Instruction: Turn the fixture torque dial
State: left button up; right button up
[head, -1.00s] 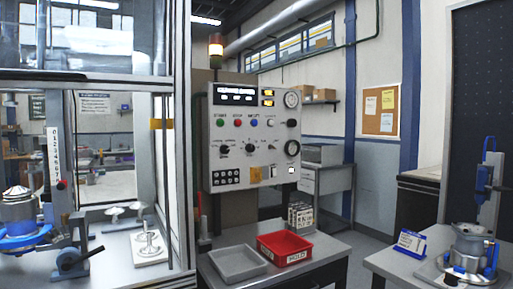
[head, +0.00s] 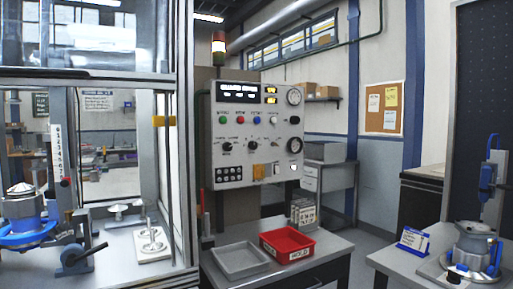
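A grey control panel (head: 257,135) stands upright in the middle of the head view. It carries a black knob (head: 226,146), a second black knob (head: 252,145) and a larger round black-rimmed dial (head: 294,145) at its right edge. The labels are too small to read, so I cannot tell which one is the torque dial. A machined housing (head: 21,203) sits in a blue fixture ring (head: 27,233) inside the glazed enclosure at left. Another housing (head: 474,243) stands on the right bench. Neither of my grippers is in view.
A grey tray (head: 240,261) and a red bin (head: 287,246) lie on the table below the panel. The enclosure frame (head: 184,130) stands left of the panel. A blue-edged sign (head: 413,241) is on the right bench. Floor shows between the tables.

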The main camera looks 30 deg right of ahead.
aim_at(252, 145)
jog(key=z, duration=0.95)
jog(key=i+l+z, duration=0.3)
jog(key=i+z, duration=0.35)
jog(key=k+l, duration=0.05)
jog(key=k, duration=0.05)
